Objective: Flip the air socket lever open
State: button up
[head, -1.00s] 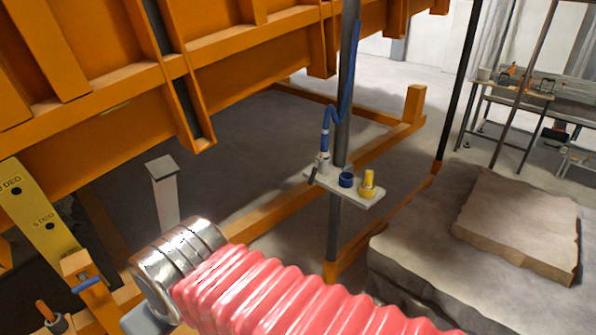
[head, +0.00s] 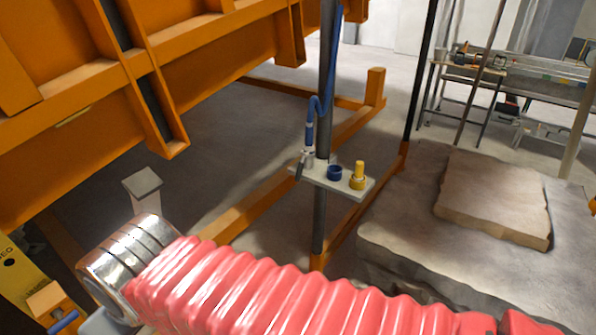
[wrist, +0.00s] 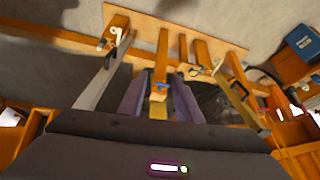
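The air socket (head: 307,158) is a small silver fitting at the left end of a pale plate (head: 328,178) on a dark upright post. A blue hose (head: 311,122) runs down into it. A small dark lever (head: 299,168) shows at its left side, slanting downward; its exact setting is too small to tell. My gripper (wrist: 160,85) shows only in the wrist view, with two dark purplish fingers apart and nothing visibly held. An orange post with a blue-topped yellow piece (wrist: 158,105) shows in the gap. The air socket cannot be made out there.
The orange sandbed frame (head: 150,85) fills the upper left. A stone slab (head: 492,198) lies at the right. A blue box (wrist: 303,42) is at the wrist view's upper right.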

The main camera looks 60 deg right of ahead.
jog(key=shift+o, duration=0.5)
jog(key=shift+d+f, duration=0.1)
jog(key=w+d+f+n+g+h, duration=0.1)
jog(key=d+f+n+g+h, duration=0.2)
jog(key=d+f, duration=0.75)
jog(key=d+f+n+g+h, duration=0.1)
jog(key=d+f+g+h, duration=0.35)
jog(key=d, duration=1.35)
jog(key=w+d+f+n+g+h, duration=0.15)
jog(key=d+f+g, duration=0.45)
jog(key=d, duration=0.8)
jog(key=w+d+r+n+t+h, duration=0.1)
jog(key=w+d+r+n+h, duration=0.1)
jog(key=w+d+n+h, duration=0.2)
jog(key=w+d+r+n+t+h, duration=0.1)
jog(key=w+d+r+n+h, duration=0.1)
jog(key=d, duration=0.8)
jog(key=w+n+h, duration=0.1)
jog(key=n+h, duration=0.1)
jog(key=n, duration=0.1)
jog(key=shift+w+d+r+n, duration=0.15)
jog(key=shift+w+r+n, duration=0.2)
jog(key=shift+w, duration=0.05)
jog(key=shift+d, duration=0.1)
